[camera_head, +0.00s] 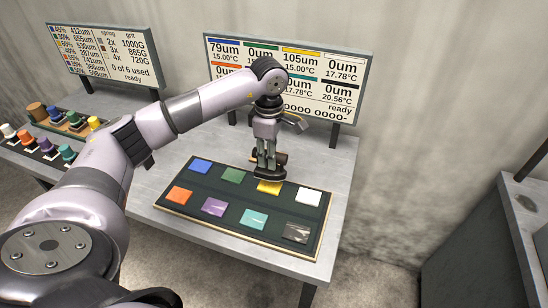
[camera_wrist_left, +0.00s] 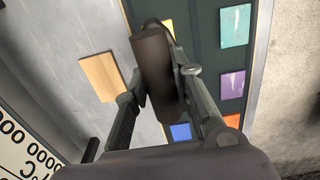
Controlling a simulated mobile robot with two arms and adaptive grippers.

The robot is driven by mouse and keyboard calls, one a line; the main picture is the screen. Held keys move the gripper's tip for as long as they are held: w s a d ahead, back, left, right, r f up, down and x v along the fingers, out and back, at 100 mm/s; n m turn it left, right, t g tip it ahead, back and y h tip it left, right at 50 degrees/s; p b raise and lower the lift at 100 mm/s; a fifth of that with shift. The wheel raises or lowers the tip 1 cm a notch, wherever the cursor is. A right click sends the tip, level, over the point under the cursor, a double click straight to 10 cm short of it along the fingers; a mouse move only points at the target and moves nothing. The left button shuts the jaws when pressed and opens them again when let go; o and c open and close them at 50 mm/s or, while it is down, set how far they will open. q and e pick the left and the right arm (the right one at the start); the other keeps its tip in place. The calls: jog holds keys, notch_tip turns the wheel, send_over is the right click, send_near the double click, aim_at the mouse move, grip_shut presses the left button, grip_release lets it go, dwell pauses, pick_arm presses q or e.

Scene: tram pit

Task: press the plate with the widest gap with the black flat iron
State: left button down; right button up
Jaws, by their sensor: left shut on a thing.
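My left gripper (camera_head: 266,160) is shut on a dark iron (camera_head: 271,174), seemingly the black flat iron, right over the yellow plate (camera_head: 268,188). The iron hides the plate's far part; I cannot tell whether they touch. In the left wrist view its dark rounded body (camera_wrist_left: 156,70) sits between the fingers. The tray (camera_head: 238,211) also holds blue (camera_head: 200,166), green (camera_head: 233,175), white (camera_head: 308,197), orange (camera_head: 180,195), purple (camera_head: 214,207), teal (camera_head: 254,218) and dark (camera_head: 296,232) plates. The display (camera_head: 350,75) reads 79um for blue, 105um for yellow, 0um for green and white; my arm hides part of its lower row.
The grey table (camera_head: 170,158) has free room left of the tray. A tan square block (camera_wrist_left: 101,77) lies beside the tray in the wrist view. At left, another table holds several coloured knobbed tools (camera_head: 43,145) under a second display (camera_head: 100,50). A grey cabinet (camera_head: 480,245) stands at right.

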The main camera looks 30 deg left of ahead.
pick_arm(q)
jog(key=shift+s+a+r, duration=0.1)
jog(key=shift+a, duration=0.05)
jog(key=shift+b, duration=0.3)
notch_tip(320, 180, down, 3)
jog(key=shift+f+b, duration=0.1)
jog(key=shift+b, duration=1.15)
jog(key=shift+f, duration=0.1)
jog(key=shift+f+b, duration=0.55)
jog(key=shift+f, duration=0.1)
jog(key=shift+r, duration=0.1)
